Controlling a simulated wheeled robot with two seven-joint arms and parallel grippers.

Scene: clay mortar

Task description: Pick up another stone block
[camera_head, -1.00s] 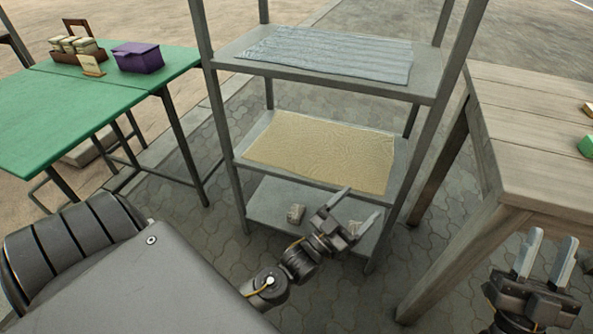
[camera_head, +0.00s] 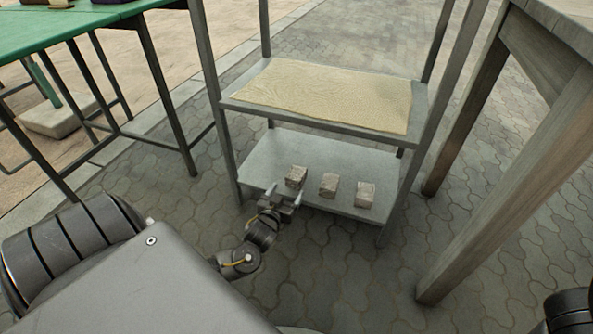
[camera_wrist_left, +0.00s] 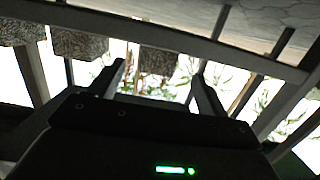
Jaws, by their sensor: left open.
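Three small greyish-brown stone blocks stand in a row on the bottom shelf (camera_head: 270,155) of a grey metal rack: a left block (camera_head: 296,177), a middle block (camera_head: 328,185) and a right block (camera_head: 365,194). My left gripper (camera_head: 284,193) is open and empty at the shelf's front edge, just in front of the left block. In the left wrist view, one block (camera_wrist_left: 158,62) shows between and beyond the open fingers (camera_wrist_left: 160,85); the other two (camera_wrist_left: 78,43) (camera_wrist_left: 20,31) show at upper left. Contact cannot be told. My right gripper's fingers are not in view.
The middle shelf (camera_head: 228,99) holds a beige cloth (camera_head: 325,95) and hangs above the blocks. Rack posts flank the bottom shelf. A green table (camera_head: 60,30) stands at left, a wooden table (camera_head: 555,60) at right. Paved floor in front is clear.

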